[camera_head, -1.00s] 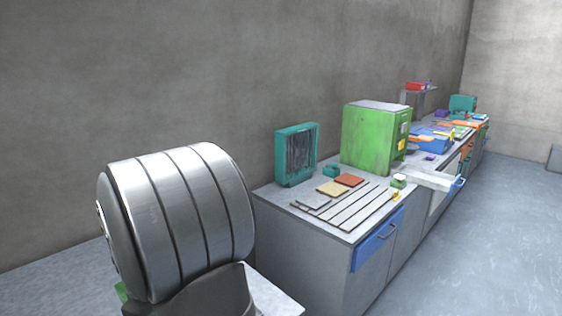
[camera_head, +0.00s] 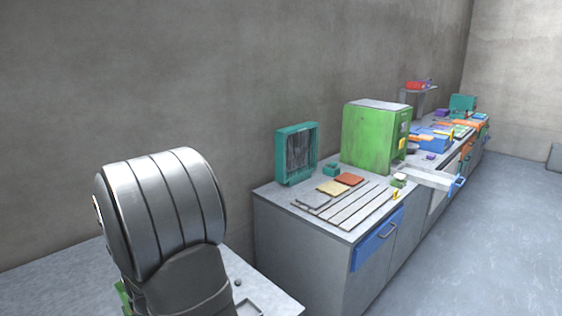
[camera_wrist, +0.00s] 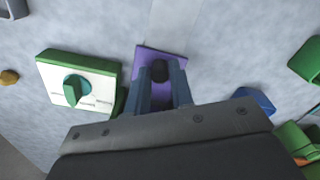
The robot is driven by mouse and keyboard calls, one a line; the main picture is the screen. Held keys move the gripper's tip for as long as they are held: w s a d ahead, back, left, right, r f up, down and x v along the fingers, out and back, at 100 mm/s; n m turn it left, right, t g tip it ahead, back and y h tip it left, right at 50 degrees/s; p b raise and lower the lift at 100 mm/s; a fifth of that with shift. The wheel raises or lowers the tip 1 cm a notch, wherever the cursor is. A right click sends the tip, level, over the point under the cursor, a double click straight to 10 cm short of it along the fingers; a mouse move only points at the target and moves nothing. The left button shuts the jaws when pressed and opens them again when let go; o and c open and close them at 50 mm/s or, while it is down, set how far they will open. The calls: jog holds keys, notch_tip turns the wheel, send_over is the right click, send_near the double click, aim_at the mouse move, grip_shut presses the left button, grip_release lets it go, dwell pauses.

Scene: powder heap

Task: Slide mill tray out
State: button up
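In the wrist view, a purple plate (camera_wrist: 144,57) with a round dark knob (camera_wrist: 160,70) lies ahead of my gripper (camera_wrist: 162,77). It may be the front of the mill tray, but I cannot be sure. The two blue-grey fingers stand on either side of the knob, close to it. Whether they press on it cannot be told. My palm hides the lower part of the plate. In the head view my gripper is hidden behind my arm.
A white box with a green dial (camera_wrist: 76,90) stands just left of the plate. Green blocks (camera_wrist: 306,60) and a blue piece (camera_wrist: 254,100) lie to the right. In the head view, a bench (camera_head: 330,225) holds a green cabinet (camera_head: 375,137) and a teal frame (camera_head: 283,160).

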grip_shut()
jog(key=shift+s+d, duration=3.6)
jog(key=shift+o, duration=2.1)
grip_release()
jog(key=shift+r, duration=0.15)
notch_tip(320, 180, up, 7)
jog(key=shift+r, duration=0.15)
